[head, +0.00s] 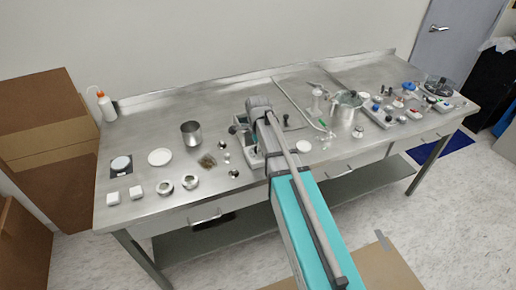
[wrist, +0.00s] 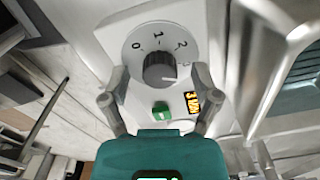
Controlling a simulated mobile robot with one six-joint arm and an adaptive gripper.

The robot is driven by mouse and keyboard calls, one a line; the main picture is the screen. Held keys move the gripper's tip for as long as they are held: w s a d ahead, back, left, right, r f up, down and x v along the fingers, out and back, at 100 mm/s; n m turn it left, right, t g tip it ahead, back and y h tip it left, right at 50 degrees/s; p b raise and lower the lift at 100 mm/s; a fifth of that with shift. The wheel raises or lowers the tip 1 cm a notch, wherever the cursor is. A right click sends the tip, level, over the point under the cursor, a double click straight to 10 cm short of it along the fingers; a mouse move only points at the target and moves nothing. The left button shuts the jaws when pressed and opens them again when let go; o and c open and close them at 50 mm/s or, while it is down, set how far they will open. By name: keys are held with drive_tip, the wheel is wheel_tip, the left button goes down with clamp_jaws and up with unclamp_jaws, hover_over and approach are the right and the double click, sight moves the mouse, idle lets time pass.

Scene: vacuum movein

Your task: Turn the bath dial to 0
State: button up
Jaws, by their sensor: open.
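The bath dial (wrist: 160,67) is a dark grey round knob on a grey disc, on a white panel, in the wrist view. The marks 0, 1 and 2 show around it from left to top right. A pale line on the knob points to the right, away from the 0. My gripper (wrist: 160,76) is open, one finger on each side of the knob, with gaps between them and it. In the head view my arm hides the gripper and the dial.
Below the knob are a green switch (wrist: 161,108) and a lit display (wrist: 192,102). A metal wall rises close on the right. In the head view the steel table (head: 235,98) holds a metal cup (head: 191,134), a pot (head: 346,107) and several small items.

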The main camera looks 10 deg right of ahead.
clamp_jaws()
drive_tip(key=shift+n, duration=0.3)
